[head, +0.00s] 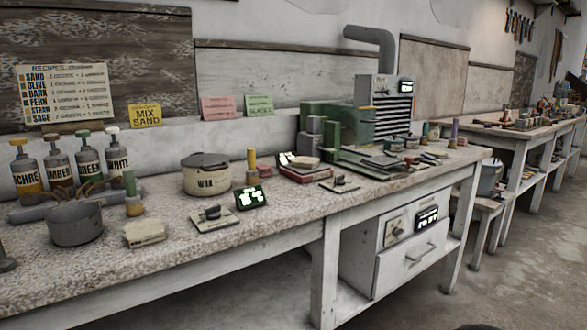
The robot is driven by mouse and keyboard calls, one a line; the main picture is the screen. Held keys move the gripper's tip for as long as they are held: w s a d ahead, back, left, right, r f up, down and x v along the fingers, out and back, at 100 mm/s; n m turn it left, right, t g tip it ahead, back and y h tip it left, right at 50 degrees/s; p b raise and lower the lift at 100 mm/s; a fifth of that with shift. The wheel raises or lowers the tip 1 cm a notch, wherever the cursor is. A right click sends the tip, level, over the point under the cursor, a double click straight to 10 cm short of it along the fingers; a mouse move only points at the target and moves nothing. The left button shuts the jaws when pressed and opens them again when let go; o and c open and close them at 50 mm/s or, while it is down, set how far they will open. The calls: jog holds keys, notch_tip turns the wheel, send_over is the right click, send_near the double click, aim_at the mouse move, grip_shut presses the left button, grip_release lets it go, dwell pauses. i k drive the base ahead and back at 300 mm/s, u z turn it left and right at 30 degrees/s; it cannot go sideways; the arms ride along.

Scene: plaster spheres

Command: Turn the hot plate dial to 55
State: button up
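My gripper is not in view. Several dials show, and I cannot tell which one belongs to the hot plate. A dark dial on a flat pale plate (213,214) lies on the bench near its front edge, beside a small lit green display (251,197). A second dark dial on a plate (340,185) lies farther right on the bench. A third dial (395,231) is on the white cabinet under the bench, beside another lit display (427,218). The numbers on the displays are too small to read. No hot plate is clearly recognisable.
The long speckled bench (150,265) holds a lidded pot (206,174), a grey pot (76,225), several labelled bottles (88,167) and a vented machine (392,105) with a pipe. A stool with a bucket (488,180) stands right.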

aim_at(339, 181)
jog(key=u, duration=0.2)
jog(key=i, duration=1)
jog(key=z, duration=0.25)
